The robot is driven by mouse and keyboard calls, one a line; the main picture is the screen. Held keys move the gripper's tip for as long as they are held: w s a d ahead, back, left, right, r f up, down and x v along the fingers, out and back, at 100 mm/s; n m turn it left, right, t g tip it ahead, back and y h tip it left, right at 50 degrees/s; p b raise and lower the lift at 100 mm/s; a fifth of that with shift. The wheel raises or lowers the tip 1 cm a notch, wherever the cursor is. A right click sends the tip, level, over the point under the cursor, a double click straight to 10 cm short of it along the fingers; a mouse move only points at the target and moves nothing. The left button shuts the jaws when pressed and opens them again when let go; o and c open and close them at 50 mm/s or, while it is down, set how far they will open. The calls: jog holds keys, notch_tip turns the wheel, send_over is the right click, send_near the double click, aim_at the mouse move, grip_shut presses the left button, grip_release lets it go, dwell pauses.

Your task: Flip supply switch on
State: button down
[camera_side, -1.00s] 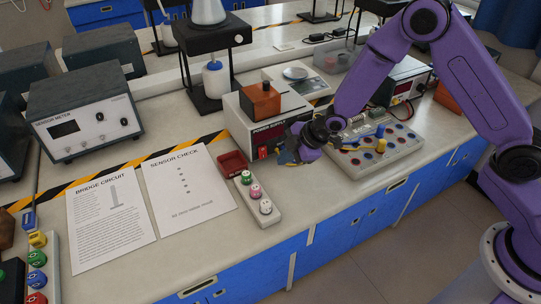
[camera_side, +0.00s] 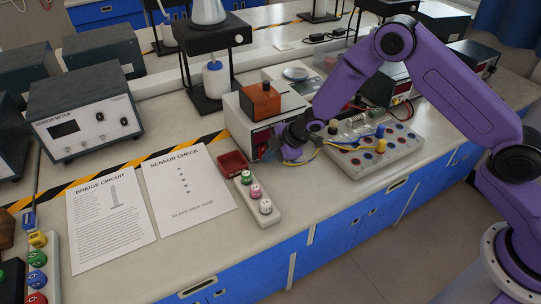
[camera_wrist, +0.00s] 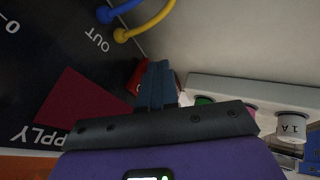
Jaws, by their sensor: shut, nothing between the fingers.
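The power supply (camera_side: 240,118) is a light box with a dark front panel, and an orange block sits on top of it. My gripper (camera_side: 275,153) is shut and empty, close in front of that panel, and hides much of it in the side view. The wrist view shows the dark panel (camera_wrist: 40,55) at the left with "OUT", "0" and part of "SUPPLY". A dark red patch (camera_wrist: 82,105) on it lies left of my fingers (camera_wrist: 157,84); I cannot tell if it is the switch. Contact and the switch's position cannot be told.
Blue and yellow leads (camera_wrist: 145,25) plug in beside "OUT". A circuit board (camera_side: 370,150) stands at the right. Paper sheets (camera_side: 190,190) lie at the left.

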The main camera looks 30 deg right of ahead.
jog(key=shift+w+f, duration=0.15)
jog(key=shift+w, duration=0.1)
jog(key=shift+r, duration=0.2)
dwell(0.3)
